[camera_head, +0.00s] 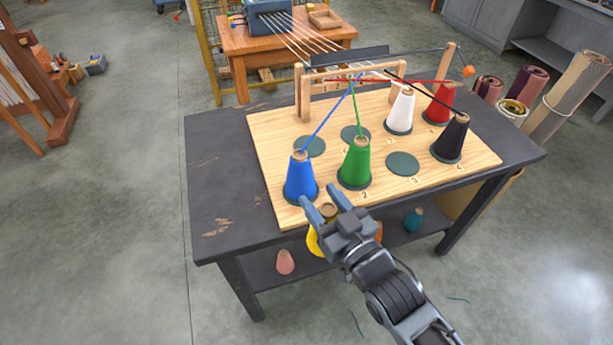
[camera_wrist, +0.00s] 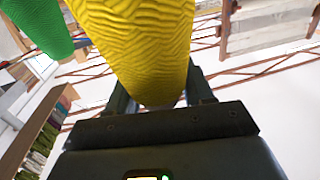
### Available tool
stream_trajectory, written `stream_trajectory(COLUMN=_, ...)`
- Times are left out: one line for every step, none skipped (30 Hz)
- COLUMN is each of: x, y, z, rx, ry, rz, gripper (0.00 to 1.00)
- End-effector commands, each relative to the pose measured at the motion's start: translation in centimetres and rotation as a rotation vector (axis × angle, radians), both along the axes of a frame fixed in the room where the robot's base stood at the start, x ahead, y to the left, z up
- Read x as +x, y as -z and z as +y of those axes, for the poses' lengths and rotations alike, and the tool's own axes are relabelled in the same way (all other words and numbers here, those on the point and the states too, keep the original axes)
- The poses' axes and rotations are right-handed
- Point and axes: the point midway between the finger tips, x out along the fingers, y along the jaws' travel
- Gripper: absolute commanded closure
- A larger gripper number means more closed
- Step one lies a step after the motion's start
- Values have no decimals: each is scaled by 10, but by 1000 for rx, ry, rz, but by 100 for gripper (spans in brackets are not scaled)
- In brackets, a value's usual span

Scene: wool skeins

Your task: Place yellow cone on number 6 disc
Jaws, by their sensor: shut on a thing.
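My gripper (camera_head: 324,204) is shut on the yellow cone (camera_head: 313,243), at the board's front edge in the head view. The arm hides much of the cone, but its brown tip shows between the fingers. The wrist view shows the yellow cone (camera_wrist: 140,45) large between the fingers (camera_wrist: 160,95). On the wooden board (camera_head: 283,199), a dark bare disc (camera_head: 355,134) lies second from left in the back row, behind the green cone. Its number is not readable. Other bare discs lie at back left (camera_head: 310,147) and front right (camera_head: 403,163), the latter by a 3.
Blue (camera_head: 300,180), green (camera_head: 354,165), black (camera_head: 450,140), white (camera_head: 400,113) and red (camera_head: 439,104) cones stand on the board. Threads run from cones to a wooden frame (camera_head: 303,97) behind. More cones sit on the lower shelf, including pink (camera_head: 285,262) and teal (camera_head: 413,220).

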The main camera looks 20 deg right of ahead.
Motion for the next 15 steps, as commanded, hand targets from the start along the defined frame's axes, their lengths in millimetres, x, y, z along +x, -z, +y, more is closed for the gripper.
stream_trajectory(x=-1, y=15, z=-9, rx=0, ry=25, rz=3, gripper=100)
stream_trajectory(x=-2, y=23, z=-12, rx=1, ry=35, rz=2, gripper=100)
stream_trajectory(x=-3, y=31, z=-15, rx=0, ry=45, rz=1, gripper=100)
stream_trajectory(x=-4, y=38, z=-18, rx=0, ry=54, rz=1, gripper=100)
stream_trajectory(x=-5, y=44, z=-21, rx=0, ry=63, rz=1, gripper=100)
stream_trajectory(x=-5, y=52, z=-24, rx=1, ry=72, rz=0, gripper=100)
stream_trajectory(x=-6, y=58, z=-26, rx=1, ry=80, rz=0, gripper=100)
stream_trajectory(x=-6, y=64, z=-29, rx=0, ry=88, rz=-1, gripper=100)
stream_trajectory(x=-7, y=72, z=-32, rx=0, ry=99, rz=-1, gripper=100)
stream_trajectory(x=-8, y=76, z=-34, rx=-1, ry=104, rz=-1, gripper=100)
stream_trajectory(x=-8, y=81, z=-36, rx=0, ry=111, rz=-2, gripper=100)
stream_trajectory(x=-9, y=88, z=-39, rx=0, ry=119, rz=0, gripper=100)
stream_trajectory(x=-10, y=93, z=-41, rx=0, ry=127, rz=-2, gripper=100)
stream_trajectory(x=-11, y=98, z=-43, rx=0, ry=133, rz=0, gripper=100)
stream_trajectory(x=-11, y=103, z=-45, rx=0, ry=138, rz=-2, gripper=100)
